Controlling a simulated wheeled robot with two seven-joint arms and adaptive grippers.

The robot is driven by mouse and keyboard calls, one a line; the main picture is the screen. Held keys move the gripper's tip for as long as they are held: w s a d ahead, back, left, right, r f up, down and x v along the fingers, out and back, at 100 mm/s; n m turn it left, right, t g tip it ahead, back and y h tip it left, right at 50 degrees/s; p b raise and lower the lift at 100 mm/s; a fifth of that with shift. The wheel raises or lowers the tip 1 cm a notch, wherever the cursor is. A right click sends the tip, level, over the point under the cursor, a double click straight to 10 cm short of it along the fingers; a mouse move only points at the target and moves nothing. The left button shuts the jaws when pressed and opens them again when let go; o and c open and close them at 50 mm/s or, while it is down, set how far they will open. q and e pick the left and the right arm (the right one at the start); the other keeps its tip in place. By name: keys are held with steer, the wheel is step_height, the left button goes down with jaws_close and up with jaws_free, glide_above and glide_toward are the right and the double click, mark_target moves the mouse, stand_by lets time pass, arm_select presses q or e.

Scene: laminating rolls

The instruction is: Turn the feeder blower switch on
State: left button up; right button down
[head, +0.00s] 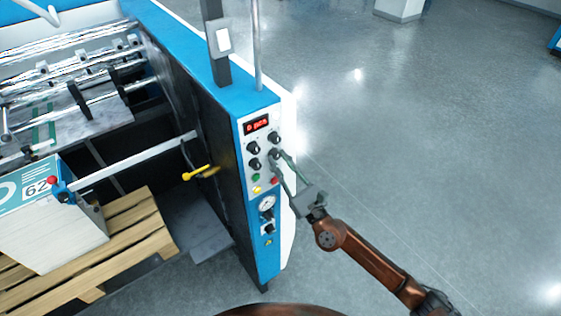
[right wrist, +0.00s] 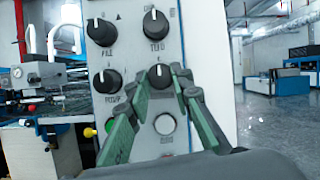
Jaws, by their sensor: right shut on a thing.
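The machine's control panel (head: 262,190) holds several black rotary knobs in two columns under a red lit display. My right gripper (head: 280,157) reaches the panel from the right. In the right wrist view my right gripper (right wrist: 165,72) is shut on the lower right black knob (right wrist: 159,76), with one finger on each side of it. The knob's label is hidden or too blurred to read, so I cannot tell by its print whether it is the feeder blower switch. My left gripper is not in view.
Other knobs sit close by: upper right (right wrist: 155,24), upper left (right wrist: 102,31) and lower left (right wrist: 105,81). Push buttons (head: 255,178) and a round gauge (head: 267,203) are below. A wooden pallet (head: 135,225) with stacked sheets stands left.

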steer(key=shift+m, duration=0.4)
steer(key=m+t+h+p, duration=0.1)
steer(key=m, duration=0.2)
steer(key=shift+r+h, duration=0.1)
steer(key=shift+h, duration=0.2)
steer(key=m+h+p, duration=0.1)
steer(key=m, duration=0.1)
steer(key=m+h+p, duration=0.1)
steer(key=shift+s+a+r+m+t, duration=0.15)
steer(key=shift+m+t, duration=0.15)
steer(key=shift+m, duration=0.1)
steer(key=m+h+p, duration=0.1)
steer(key=m, duration=0.1)
steer(key=m+h+p, duration=0.1)
steer(key=m+p, duration=0.1)
steer(key=m, duration=0.1)
steer(key=shift+a+r+m+h, duration=0.1)
steer(key=shift+m+h, duration=0.2)
steer(key=shift+h, duration=0.1)
steer(key=shift+m+h+p, duration=0.4)
steer(key=shift+m+p, duration=0.85)
steer(key=shift+m, duration=0.25)
steer(key=c, duration=1.7)
jaws_free()
